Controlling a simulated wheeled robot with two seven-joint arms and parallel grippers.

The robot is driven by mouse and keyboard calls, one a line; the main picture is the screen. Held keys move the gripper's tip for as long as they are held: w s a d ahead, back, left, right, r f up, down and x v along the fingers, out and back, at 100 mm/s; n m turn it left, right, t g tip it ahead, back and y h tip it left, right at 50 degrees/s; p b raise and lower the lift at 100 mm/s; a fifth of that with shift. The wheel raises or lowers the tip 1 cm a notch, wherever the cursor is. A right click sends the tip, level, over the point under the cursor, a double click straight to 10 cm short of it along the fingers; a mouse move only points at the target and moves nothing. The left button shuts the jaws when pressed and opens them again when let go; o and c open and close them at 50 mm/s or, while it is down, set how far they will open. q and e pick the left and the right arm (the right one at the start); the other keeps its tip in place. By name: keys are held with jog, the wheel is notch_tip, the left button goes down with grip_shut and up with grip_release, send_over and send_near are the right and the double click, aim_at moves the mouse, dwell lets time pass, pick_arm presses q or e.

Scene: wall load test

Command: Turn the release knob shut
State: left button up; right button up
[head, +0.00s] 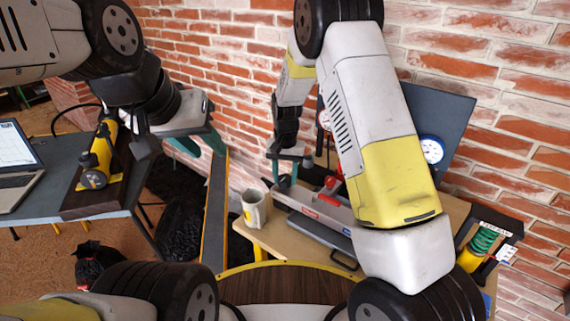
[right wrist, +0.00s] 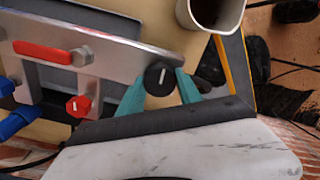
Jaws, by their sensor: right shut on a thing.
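A round black knob (right wrist: 159,77) with a white line sits at the end of a metal plate (right wrist: 110,48) in the right wrist view. The line runs nearly up and down in that picture. My right gripper (right wrist: 161,84) has its teal fingers on either side of the knob and is shut on it. In the head view my right gripper (head: 283,172) is at the left end of the pump unit (head: 320,207), and the knob is hard to make out there. My left gripper (head: 200,140) is empty, with its fingers apart, in front of the brick wall.
A cup (head: 254,208) with dark contents stands close to my right gripper. The plate also bears a red lever (right wrist: 42,52), a red knob (right wrist: 78,106) and blue parts (right wrist: 16,122). A blue-rimmed gauge (head: 433,149) and a green spring (head: 483,241) are right.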

aim_at(285, 177)
jog(key=shift+m, duration=0.3)
dwell(0.4)
jog(key=o, duration=1.4)
jog(key=shift+c, duration=0.2)
notch_tip(285, 177, up, 7)
jog(key=shift+r, duration=0.45)
